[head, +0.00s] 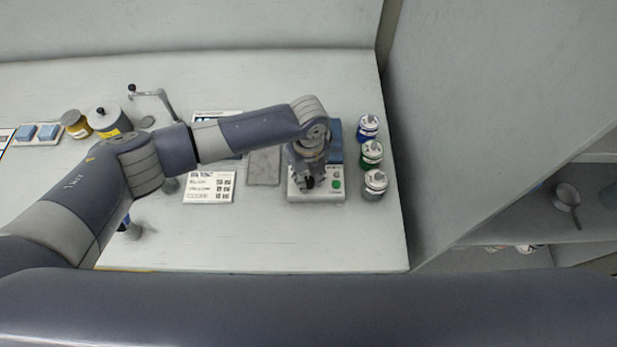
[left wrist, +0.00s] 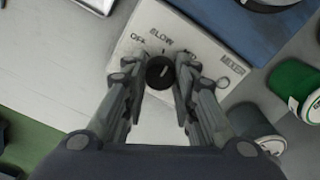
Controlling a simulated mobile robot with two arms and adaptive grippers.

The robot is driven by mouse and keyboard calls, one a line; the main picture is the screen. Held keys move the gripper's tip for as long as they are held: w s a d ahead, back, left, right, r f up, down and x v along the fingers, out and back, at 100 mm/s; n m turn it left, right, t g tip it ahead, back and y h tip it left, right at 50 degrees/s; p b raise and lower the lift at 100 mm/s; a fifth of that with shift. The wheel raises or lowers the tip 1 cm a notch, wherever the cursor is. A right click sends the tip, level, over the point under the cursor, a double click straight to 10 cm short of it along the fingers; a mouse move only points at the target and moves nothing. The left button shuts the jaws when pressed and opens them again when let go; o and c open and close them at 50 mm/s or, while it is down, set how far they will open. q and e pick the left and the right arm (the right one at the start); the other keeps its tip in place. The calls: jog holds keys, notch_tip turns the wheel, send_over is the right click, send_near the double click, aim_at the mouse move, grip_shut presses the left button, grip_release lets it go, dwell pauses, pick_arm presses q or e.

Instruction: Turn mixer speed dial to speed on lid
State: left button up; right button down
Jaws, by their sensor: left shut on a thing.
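The mixer (head: 329,194) has a white front panel, which also fills the upper middle of the left wrist view (left wrist: 205,52). Labels on it read OFF, SLOW, MED and MIXER. The black round speed dial (left wrist: 160,73) has a light pointer mark slanting to the upper right; its exact setting is hard to tell. My left gripper (left wrist: 158,70) has its two fingers on either side of the dial and is shut on it. In the head view the left gripper (head: 309,183) hides the dial. My right gripper is not in view.
Jars with blue (head: 368,127), green (head: 371,154) and grey (head: 375,184) bands stand right of the mixer; writing on their lids is unreadable here. A white printed card (head: 210,187) and a grey plate (head: 263,167) lie to the left.

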pick_arm(q)
jog(key=m+b, duration=0.1)
jog(key=m, duration=0.2)
jog(key=shift+m, duration=0.4)
jog(key=m+b, duration=0.1)
jog(key=m, duration=0.2)
jog(key=shift+m, duration=0.3)
jog(key=m+b, duration=0.1)
jog(key=m, duration=0.2)
jog(key=shift+m, duration=0.3)
jog(key=shift+m+b, duration=0.5)
jog(key=shift+m, duration=1.3)
jog(key=shift+w+r, duration=0.1)
jog(key=o, duration=1.1)
